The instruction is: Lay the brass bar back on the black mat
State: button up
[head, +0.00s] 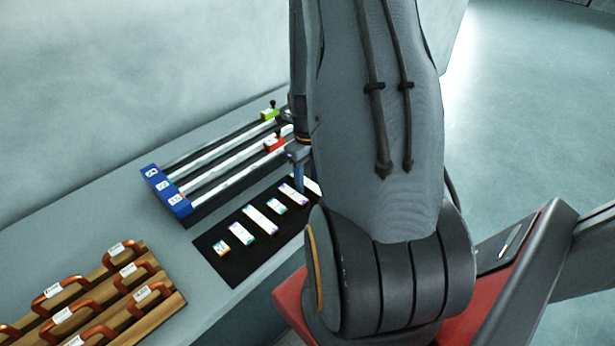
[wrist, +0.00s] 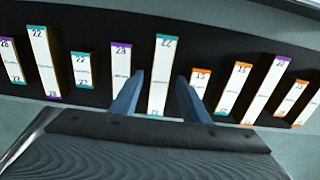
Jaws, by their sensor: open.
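My gripper (wrist: 158,98) is open, with its two blue fingers pointing down over the black mat (wrist: 100,98). A long bar (wrist: 162,70) with a white label reading 22, teal ends and a brass-coloured side lies between the fingers; dark gaps show on both sides of it. In the head view, my gripper (head: 299,178) is at the far part of the black mat (head: 225,272), mostly hidden by my arm.
A rail fixture with a blue end block (head: 166,190) and green (head: 270,114) and red (head: 275,144) clamps stands behind the mat. A wooden rack (head: 150,300) with orange-brown handles stands at the lower left. Grey bench surface (head: 120,222) between them is clear.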

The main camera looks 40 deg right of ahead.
aim_at(307, 183)
notch_tip(307, 183, up, 12)
jog(key=b, duration=0.3)
jog(key=s+a+r+n, duration=0.1)
jog(key=a+n, duration=1.1)
jog(key=n, duration=0.5)
jog(key=s+a+r+n+t, duration=0.1)
jog(key=a+n, duration=1.1)
jog(key=n, duration=0.6)
jog(key=shift+s+a+r, duration=0.15)
jog(key=shift+s+r, duration=0.05)
jog(key=shift+s, duration=0.05)
jog(key=shift+c, duration=0.3)
